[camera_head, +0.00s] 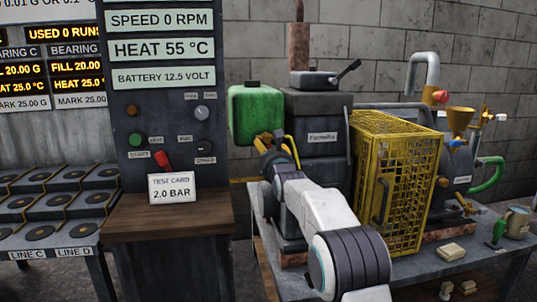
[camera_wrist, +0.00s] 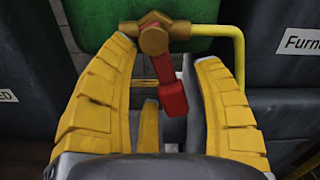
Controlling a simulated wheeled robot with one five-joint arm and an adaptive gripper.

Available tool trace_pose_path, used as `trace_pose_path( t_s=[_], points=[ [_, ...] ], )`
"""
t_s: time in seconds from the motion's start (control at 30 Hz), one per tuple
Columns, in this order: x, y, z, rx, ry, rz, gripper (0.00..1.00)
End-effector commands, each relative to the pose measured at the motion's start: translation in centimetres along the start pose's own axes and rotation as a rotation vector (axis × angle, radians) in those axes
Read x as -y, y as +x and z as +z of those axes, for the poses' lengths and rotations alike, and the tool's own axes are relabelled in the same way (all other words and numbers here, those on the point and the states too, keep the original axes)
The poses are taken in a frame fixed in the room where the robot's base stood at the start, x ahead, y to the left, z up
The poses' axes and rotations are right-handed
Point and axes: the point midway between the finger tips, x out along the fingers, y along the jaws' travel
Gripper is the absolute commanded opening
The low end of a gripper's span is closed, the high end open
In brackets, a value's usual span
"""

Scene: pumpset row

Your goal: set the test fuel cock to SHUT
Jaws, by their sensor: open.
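The fuel cock has a brass body (camera_wrist: 155,35) under the green tank, with a red lever (camera_wrist: 170,95) hanging down and slightly right in the wrist view. My gripper (camera_wrist: 164,54) is open, its yellow fingers on either side of the lever with gaps to both. The lever's lower end sits between the fingers. In the head view my gripper (camera_head: 271,143) is just below the green tank (camera_head: 256,112) and hides most of the cock. I cannot make out SHUT or other position marks.
A yellow pipe (camera_wrist: 239,45) runs right from the cock and bends down, close to my right finger. The dark engine block (camera_head: 318,140) stands at right, then a yellow mesh guard (camera_head: 400,180). A control cabinet (camera_head: 165,110) with a test card stands left.

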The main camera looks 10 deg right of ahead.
Motion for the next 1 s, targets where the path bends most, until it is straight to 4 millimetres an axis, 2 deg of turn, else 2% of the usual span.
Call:
trace_pose_path(
  t_s=[0.17,0.37,1.0],
  points=[
    [0.0,-0.3,0.1,0.001,0.0,-0.001,0.61],
    [0.1,-1.6,0.1,0.001,0.0,0.0,0.61],
    [0.0,-9.6,0.1,0.0,0.0,0.0,0.61]
  ],
)
